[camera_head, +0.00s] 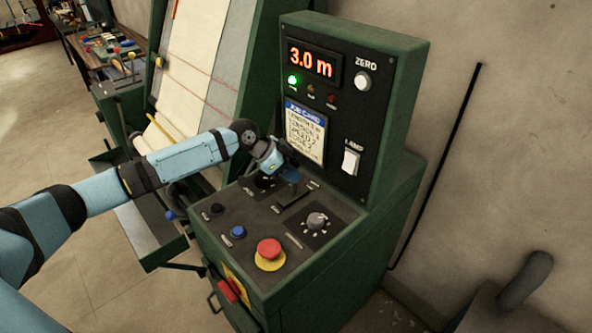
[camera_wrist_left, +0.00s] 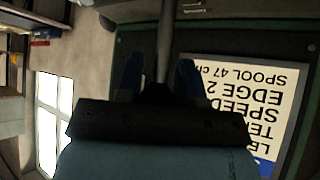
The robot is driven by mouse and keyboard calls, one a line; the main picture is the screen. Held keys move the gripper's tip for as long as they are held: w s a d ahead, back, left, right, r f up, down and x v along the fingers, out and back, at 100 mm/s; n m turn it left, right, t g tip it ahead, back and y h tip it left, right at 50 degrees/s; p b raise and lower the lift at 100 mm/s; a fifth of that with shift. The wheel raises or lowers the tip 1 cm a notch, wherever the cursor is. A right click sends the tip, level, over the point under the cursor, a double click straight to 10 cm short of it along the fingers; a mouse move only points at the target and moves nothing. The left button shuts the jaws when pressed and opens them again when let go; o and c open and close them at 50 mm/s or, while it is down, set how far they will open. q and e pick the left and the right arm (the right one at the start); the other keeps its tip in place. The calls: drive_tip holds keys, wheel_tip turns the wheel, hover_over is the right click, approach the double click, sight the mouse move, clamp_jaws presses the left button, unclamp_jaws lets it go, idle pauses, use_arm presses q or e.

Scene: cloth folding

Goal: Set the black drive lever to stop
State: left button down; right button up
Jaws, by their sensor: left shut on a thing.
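The console's sloped panel (camera_head: 225,218) carries a slot plate (camera_head: 293,193) in the head view. My left gripper (camera_head: 288,174) is low over this plate, shut on the black drive lever. The wrist view shows the lever as a dark upright rod (camera_wrist_left: 165,40) between the two blue fingers (camera_wrist_left: 160,78). In the head view the fingers and wrist hide most of the lever, and I cannot read which mark it stands at. My right gripper is not in view.
The display (camera_head: 312,63) reads 3.0 m and a green lamp (camera_head: 292,80) is lit. A red mushroom button (camera_head: 269,250), a rotary knob (camera_head: 317,221) and a blue button (camera_head: 238,232) sit close by. A job card (camera_head: 305,131) stands behind my gripper.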

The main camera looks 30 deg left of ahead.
use_arm(q)
drive_tip(key=shift+s, duration=0.15)
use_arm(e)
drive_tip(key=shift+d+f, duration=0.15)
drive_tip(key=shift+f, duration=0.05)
use_arm(q)
drive_tip(key=c, duration=0.8)
unclamp_jaws()
drive_tip(key=shift+o, duration=0.2)
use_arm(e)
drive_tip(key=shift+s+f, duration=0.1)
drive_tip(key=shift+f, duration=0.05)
use_arm(q)
drive_tip(key=shift+a, duration=0.1)
drive_tip(key=shift+s+a+r, duration=0.15)
drive_tip(key=shift+a+r, duration=0.05)
drive_tip(key=shift+r, duration=0.05)
drive_tip(key=b+v, duration=0.2)
drive_tip(key=v, duration=1.1)
drive_tip(key=shift+s, duration=0.15)
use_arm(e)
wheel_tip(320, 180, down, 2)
use_arm(q)
drive_tip(key=shift+f, duration=0.1)
